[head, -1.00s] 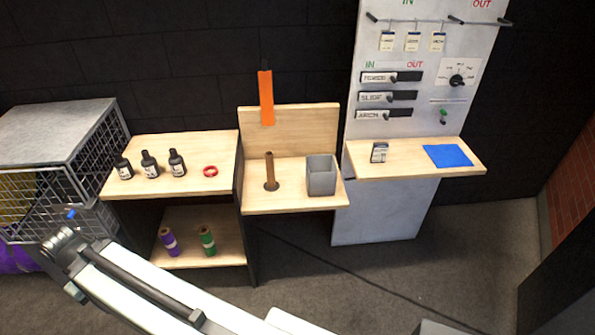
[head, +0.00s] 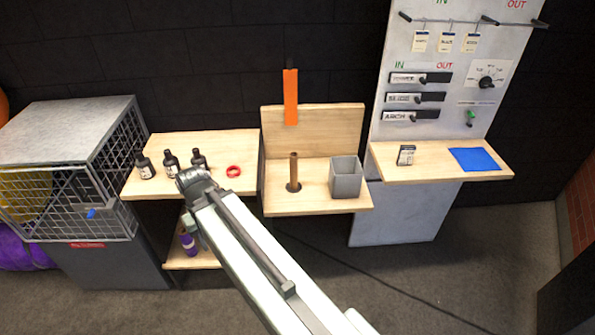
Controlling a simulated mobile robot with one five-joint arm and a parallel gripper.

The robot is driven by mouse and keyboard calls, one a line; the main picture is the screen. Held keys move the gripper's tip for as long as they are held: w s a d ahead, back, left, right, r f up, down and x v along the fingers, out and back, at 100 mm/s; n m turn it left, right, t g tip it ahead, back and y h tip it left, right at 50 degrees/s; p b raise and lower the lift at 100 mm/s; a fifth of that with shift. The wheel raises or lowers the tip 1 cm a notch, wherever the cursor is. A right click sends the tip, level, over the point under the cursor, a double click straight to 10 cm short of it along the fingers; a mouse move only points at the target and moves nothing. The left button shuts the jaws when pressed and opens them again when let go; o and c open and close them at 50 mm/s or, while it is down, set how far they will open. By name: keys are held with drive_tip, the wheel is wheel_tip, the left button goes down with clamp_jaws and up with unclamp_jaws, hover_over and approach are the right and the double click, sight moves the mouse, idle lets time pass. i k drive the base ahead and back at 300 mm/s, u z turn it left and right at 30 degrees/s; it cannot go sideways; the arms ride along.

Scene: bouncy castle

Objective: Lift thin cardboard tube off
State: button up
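The thin cardboard tube (head: 294,170) is brown and stands upright on a dark round base on the middle wooden shelf (head: 330,203). My arm reaches up from the bottom of the head view, and its far end is in front of the left shelf, left of and nearer than the tube. The gripper's fingers cannot be made out there. Nothing of mine touches the tube.
A grey square bin (head: 346,178) stands just right of the tube. An orange strip (head: 291,97) hangs behind it. Several dark bottles (head: 171,164) and a red ring (head: 233,171) sit on the left shelf (head: 240,146). A wire cage (head: 75,170) is further left.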

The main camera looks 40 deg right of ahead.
sight(293, 155)
drive_tip(key=z, duration=0.05)
drive_tip(key=i, duration=0.95)
drive_tip(key=u, duration=0.1)
